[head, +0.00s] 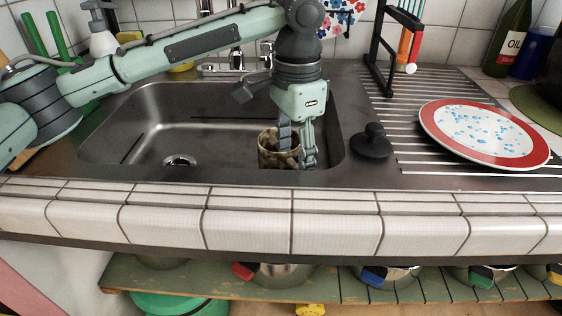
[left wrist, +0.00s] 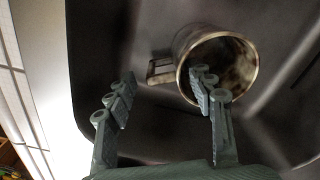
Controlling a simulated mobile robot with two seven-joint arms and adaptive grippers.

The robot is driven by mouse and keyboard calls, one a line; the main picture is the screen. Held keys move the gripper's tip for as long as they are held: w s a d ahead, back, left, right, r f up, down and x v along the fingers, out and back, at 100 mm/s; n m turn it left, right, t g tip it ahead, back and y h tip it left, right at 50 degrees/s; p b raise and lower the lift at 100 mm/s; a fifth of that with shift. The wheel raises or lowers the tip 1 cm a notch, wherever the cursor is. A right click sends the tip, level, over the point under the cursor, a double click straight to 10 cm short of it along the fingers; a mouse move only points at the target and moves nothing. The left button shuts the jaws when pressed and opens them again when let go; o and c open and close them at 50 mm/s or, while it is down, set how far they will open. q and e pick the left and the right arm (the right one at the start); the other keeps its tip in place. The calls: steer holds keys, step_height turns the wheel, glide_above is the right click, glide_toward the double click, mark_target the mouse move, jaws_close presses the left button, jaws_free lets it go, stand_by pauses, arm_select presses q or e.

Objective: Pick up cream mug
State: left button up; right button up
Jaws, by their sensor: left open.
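The mug (head: 266,150) stands in the right front part of the sink basin; it looks mottled brown and cream. The left wrist view shows the mug (left wrist: 236,62) with its open mouth toward the camera and its handle pointing left. My left gripper (head: 297,150) points down at the mug, partly in front of it. In the left wrist view my left gripper (left wrist: 165,88) is open, its fingers wide apart. One finger overlaps the mug's mouth, the other is left of the handle; I cannot tell whether the first is inside. My right gripper is not in view.
The metal sink (head: 135,105) has raised walls around the mug, with a tiled counter edge (head: 300,225) in front. A black plug (head: 371,141) and a red-rimmed plate (head: 485,134) lie to the right. A black rack (head: 383,50) stands behind. Pots sit on the shelf below.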

arm_select(q)
steer(key=shift+f, duration=0.2)
jaws_close()
stand_by(0.3)
step_height(320, 180, up, 11)
stand_by(0.5)
steer(key=shift+r, duration=1.9)
